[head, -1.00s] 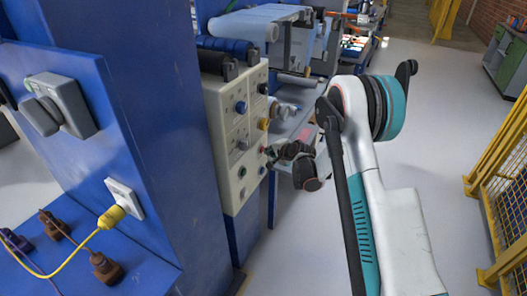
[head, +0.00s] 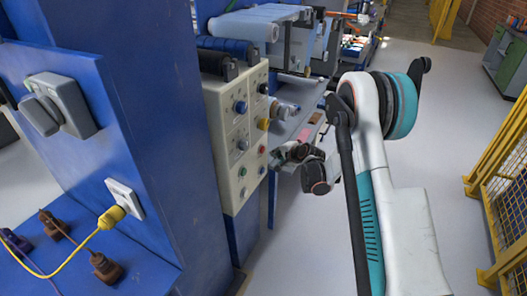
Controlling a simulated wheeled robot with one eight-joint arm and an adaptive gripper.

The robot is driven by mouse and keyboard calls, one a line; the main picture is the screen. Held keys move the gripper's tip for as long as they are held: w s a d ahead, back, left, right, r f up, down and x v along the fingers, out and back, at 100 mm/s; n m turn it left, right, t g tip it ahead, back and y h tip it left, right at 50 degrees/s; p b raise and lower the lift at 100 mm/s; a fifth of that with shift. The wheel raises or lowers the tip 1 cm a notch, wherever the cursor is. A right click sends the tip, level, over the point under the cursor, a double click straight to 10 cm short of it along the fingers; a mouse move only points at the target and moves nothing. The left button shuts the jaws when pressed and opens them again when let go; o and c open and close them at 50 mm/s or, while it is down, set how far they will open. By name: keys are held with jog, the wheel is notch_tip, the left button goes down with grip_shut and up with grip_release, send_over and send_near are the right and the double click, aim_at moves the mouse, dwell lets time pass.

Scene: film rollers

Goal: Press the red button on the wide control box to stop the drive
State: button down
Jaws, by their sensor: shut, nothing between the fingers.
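The wide control box (head: 226,143) is a cream panel on the side of the blue machine, with two columns of buttons and knobs. A small reddish button (head: 262,149) shows low in its right column; it is too small to see in detail. My gripper (head: 275,160) is shut and empty, just right of the box's lower right edge. Its fingers point left toward the panel. A narrow gap seems to lie between fingertips and panel, though depth is hard to judge.
A yellow knob (head: 263,124) and a blue knob (head: 240,107) sit higher on the box. Film rollers (head: 243,27) are above and behind it. A yellow plug and cable (head: 110,216) are at left. A yellow mesh fence (head: 505,190) stands at right; open floor lies between.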

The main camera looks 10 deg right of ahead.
jog(key=s+d, duration=0.2)
jog(key=shift+d, duration=0.4)
dwell(0.6)
jog(key=s+a+r+n+g+h, duration=0.1)
jog(key=s+a+r+n, duration=0.15)
jog(key=s+r, duration=0.75)
jog(key=s+a+r+n+g, duration=0.1)
jog(key=s+r+n, duration=0.45)
jog(key=r, duration=0.75)
jog(key=s+r+n+g+h, duration=0.1)
jog(key=s+n, duration=0.1)
jog(key=s, duration=1.3)
jog(key=s+d+r+n+g+h, duration=0.1)
jog(key=s+n+h, duration=0.1)
jog(key=s, duration=1.4)
jog(key=shift+d+n, duration=0.25)
jog(key=shift+n, duration=0.05)
